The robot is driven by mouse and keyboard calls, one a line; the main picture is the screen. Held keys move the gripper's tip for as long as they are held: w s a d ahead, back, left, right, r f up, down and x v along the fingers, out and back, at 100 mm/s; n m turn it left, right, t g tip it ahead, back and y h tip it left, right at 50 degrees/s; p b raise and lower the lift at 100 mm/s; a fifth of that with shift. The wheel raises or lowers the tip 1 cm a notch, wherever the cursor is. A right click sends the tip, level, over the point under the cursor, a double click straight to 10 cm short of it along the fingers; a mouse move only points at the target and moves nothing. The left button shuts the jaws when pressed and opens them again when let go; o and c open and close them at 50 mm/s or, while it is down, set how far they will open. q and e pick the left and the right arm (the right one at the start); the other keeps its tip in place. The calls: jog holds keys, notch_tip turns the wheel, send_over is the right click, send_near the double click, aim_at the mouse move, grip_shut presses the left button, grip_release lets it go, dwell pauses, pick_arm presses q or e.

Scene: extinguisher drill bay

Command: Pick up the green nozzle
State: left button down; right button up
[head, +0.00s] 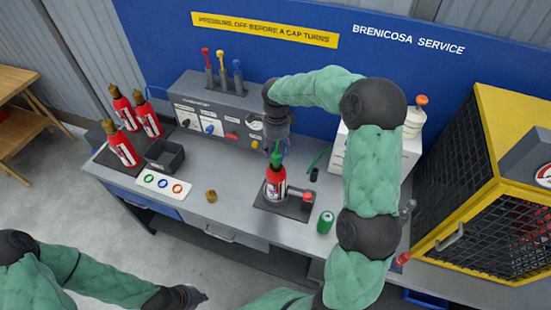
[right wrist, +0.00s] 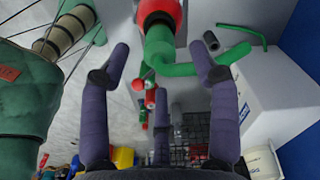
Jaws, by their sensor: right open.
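A red extinguisher (head: 275,186) stands upright in a dark holder (head: 298,212) on the bench. The green nozzle (head: 276,157) is at its top; it also shows in the right wrist view (right wrist: 160,48), with a green part bending to the right beneath the red body. My right gripper (head: 277,140) reaches down from above, right over the nozzle. In the right wrist view its fingers (right wrist: 158,68) are open on either side of the green nozzle, with gaps showing. My left gripper (head: 190,297) is low in the head view, away from the bench top; its jaws are too small to read.
A green can (head: 325,222) stands right of the holder, and a brass cap (head: 211,196) lies left. Several extinguishers (head: 122,147) stand far left beside a dark bin (head: 165,156). A grey panel box (head: 215,108) is behind; a yellow cage (head: 490,180) is right.

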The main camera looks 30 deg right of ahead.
aim_at(277, 154)
notch_tip(277, 154, down, 4)
jog(key=shift+s+r+p, duration=0.1)
jog(key=shift+s+p, duration=0.05)
jog(key=shift+p, duration=0.35)
jog(key=shift+w+f, duration=0.2)
jog(key=shift+f, duration=0.35)
jog(key=shift+s, duration=0.1)
jog(key=c, duration=0.4)
grip_shut()
